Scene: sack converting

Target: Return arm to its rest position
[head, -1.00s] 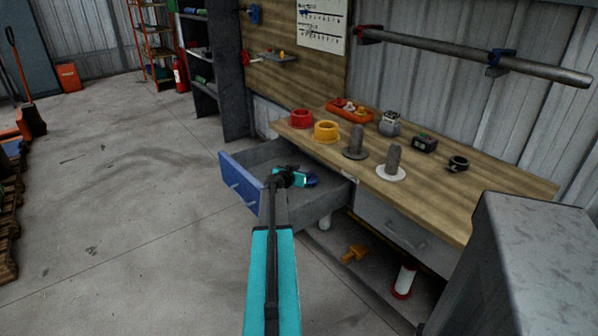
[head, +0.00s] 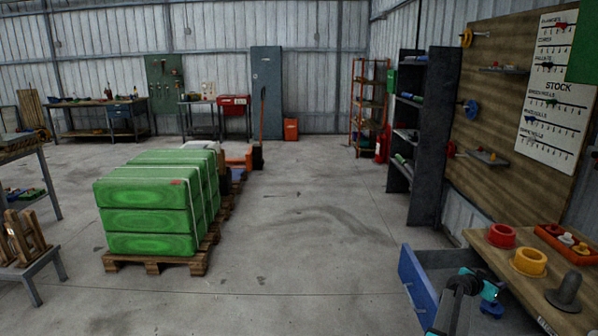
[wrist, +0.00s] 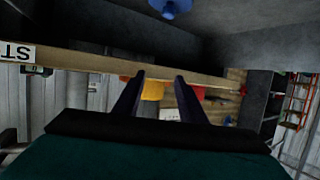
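My gripper shows in the wrist view (wrist: 159,76) with its two dark fingers apart and nothing held between them. In the head view my teal wrist (head: 480,284) is at the lower right, over the open drawer; the fingertips cannot be made out there. The blue-fronted drawer (head: 417,287) is pulled out from the workbench (head: 515,292). A blue part (head: 492,307) lies in the drawer close by my gripper; a blue part also shows at the top of the wrist view (wrist: 171,7), clear of the fingers.
A dark shelf (head: 433,140) is behind. Green sacks (head: 150,210) sit on a pallet (head: 160,262) at left. The floor between is clear.

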